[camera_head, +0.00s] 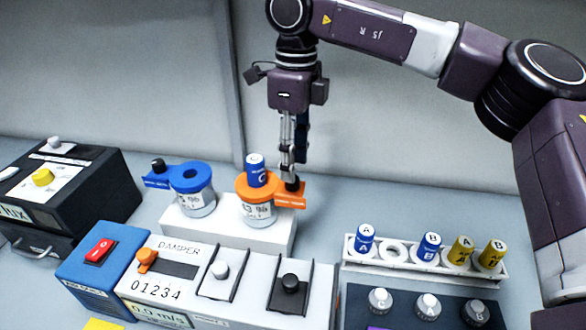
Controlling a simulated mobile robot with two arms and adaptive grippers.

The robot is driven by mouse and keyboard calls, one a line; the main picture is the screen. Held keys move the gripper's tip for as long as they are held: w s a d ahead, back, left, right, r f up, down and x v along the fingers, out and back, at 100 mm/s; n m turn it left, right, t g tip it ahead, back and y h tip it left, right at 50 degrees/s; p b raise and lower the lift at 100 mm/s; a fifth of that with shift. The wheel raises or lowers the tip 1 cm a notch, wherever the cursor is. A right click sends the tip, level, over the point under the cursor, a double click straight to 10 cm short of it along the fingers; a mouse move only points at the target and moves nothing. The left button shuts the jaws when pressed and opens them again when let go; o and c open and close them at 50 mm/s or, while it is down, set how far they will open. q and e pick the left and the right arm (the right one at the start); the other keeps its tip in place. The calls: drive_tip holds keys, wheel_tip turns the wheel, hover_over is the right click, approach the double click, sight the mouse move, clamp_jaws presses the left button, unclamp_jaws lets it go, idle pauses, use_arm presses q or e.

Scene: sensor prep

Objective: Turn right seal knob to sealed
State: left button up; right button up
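The right seal knob (292,185) is a small dark knob on an orange arm at the right side of an orange collar (240,186). The collar sits on a labelled jar (258,211), and a blue cylinder (256,172) with a white top stands upright in it. My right gripper (291,174) points down from above with its fingertips at the knob. It is seen nearly edge-on, so I cannot tell whether the fingers are shut on the knob. My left gripper is not in view.
A second jar (197,204) with a blue collar stands to the left on the same white block (232,235). In front are a damper panel (165,290) with knobs and a rack (500,276) of blue and yellow cylinders. A black box (95,195) is at far left.

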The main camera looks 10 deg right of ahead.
drive_tip(key=shift+w+f, duration=0.1)
drive_tip(key=shift+f, duration=1.75)
drive_tip(key=shift+a, duration=0.1)
clamp_jaws()
